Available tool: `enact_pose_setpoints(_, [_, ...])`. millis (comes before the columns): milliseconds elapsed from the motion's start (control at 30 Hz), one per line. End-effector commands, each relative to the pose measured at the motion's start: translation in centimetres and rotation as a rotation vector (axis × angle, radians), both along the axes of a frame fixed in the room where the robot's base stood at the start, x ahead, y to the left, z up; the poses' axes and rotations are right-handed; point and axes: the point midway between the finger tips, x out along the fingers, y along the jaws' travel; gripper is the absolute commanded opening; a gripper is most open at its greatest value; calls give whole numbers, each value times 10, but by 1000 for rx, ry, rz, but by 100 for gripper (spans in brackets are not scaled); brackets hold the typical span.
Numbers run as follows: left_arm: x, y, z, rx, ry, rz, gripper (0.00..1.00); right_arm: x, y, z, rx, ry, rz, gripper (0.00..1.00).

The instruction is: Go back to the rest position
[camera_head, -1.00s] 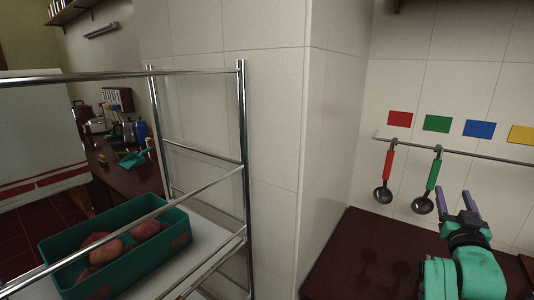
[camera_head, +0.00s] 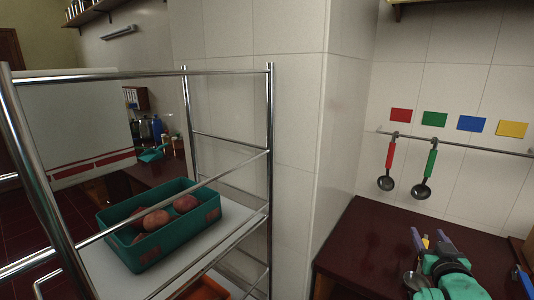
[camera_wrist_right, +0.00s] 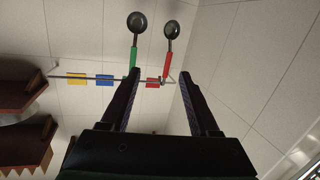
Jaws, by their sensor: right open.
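A ladle with a red handle (camera_head: 390,155) and one with a green handle (camera_head: 430,163) hang from the wall rail, bowls down. Both also show in the wrist view, where the image is inverted, as the red ladle (camera_wrist_right: 167,55) and the green ladle (camera_wrist_right: 134,58). My right gripper (camera_head: 430,238) is over the dark counter, below and apart from the hanging ladles. In the wrist view its two fingers (camera_wrist_right: 158,75) are spread wide with nothing between them. My left gripper is not in view.
The rail (camera_head: 480,145) runs under red, green, blue and yellow squares. At left, a metal shelf (camera_head: 270,120) holds a green crate (camera_head: 150,258) of round reddish items. A wall corner stands between.

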Motion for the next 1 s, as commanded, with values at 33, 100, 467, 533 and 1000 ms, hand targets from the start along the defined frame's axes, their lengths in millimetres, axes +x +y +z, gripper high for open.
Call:
enact_pose_setpoints(33, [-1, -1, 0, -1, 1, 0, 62, -5, 10, -16, 7, 57, 17, 62])
enact_pose_setpoints(100, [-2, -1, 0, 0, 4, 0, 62, -15, 25, -42, 20, 149, 44, 62])
enact_pose_setpoints(467, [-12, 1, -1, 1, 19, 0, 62, -120, 119, -173, 101, 716, 220, 62])
enact_pose_setpoints(533, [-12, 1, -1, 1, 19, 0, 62, -145, 134, -190, 115, 812, 254, 62])
enact_pose_setpoints(1000, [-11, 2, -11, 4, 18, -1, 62, -237, 185, -296, 169, 1188, 382, 62])
